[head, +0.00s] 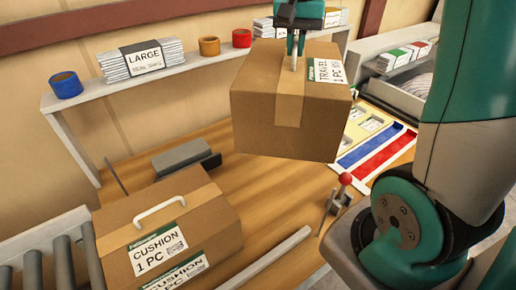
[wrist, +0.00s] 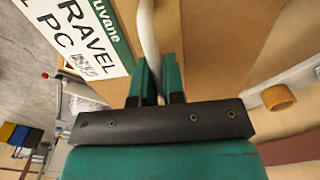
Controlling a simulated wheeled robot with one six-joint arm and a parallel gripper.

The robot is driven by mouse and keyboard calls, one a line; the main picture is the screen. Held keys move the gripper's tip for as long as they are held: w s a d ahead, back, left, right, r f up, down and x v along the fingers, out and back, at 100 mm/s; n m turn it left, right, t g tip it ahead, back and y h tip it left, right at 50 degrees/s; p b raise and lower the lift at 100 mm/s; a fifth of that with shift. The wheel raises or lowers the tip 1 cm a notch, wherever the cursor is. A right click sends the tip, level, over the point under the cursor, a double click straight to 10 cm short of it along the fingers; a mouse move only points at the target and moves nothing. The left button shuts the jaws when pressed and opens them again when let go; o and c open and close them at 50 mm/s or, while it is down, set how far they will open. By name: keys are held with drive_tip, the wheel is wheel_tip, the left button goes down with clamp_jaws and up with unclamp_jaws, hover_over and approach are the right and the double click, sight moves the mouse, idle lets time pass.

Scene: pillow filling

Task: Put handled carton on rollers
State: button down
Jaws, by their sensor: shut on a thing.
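A brown carton labelled "TRAVEL 1 PC" (head: 262,112) hangs above the table at the upper middle of the head view. My gripper (head: 296,52) is shut on its white handle, on the carton's top. In the wrist view my gripper's green fingers (wrist: 159,85) close around the white handle (wrist: 148,35), beside the green and white label (wrist: 85,35). A second carton labelled "CUSHION 1 PC" (head: 118,222), with its own white handle (head: 158,210), sits at the lower left by the grey rollers (head: 33,268). The rollers' far part is hidden behind that carton.
A shelf (head: 200,62) behind holds "LARGE" bags (head: 143,60) and blue, orange and red tape rolls. A grey-black device (head: 185,158) lies on the wooden table (head: 270,195). A red-knobbed lever (head: 345,180) and coloured trays (head: 385,155) are at right.

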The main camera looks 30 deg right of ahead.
wheel_tip(320, 180, down, 28)
drive_tip(key=p, duration=0.5)
drive_tip(key=shift+r, duration=0.25)
drive_tip(key=shift+d+f, duration=0.1)
drive_tip(key=c, duration=1.2)
unclamp_jaws()
drive_tip(key=shift+s, duration=0.1)
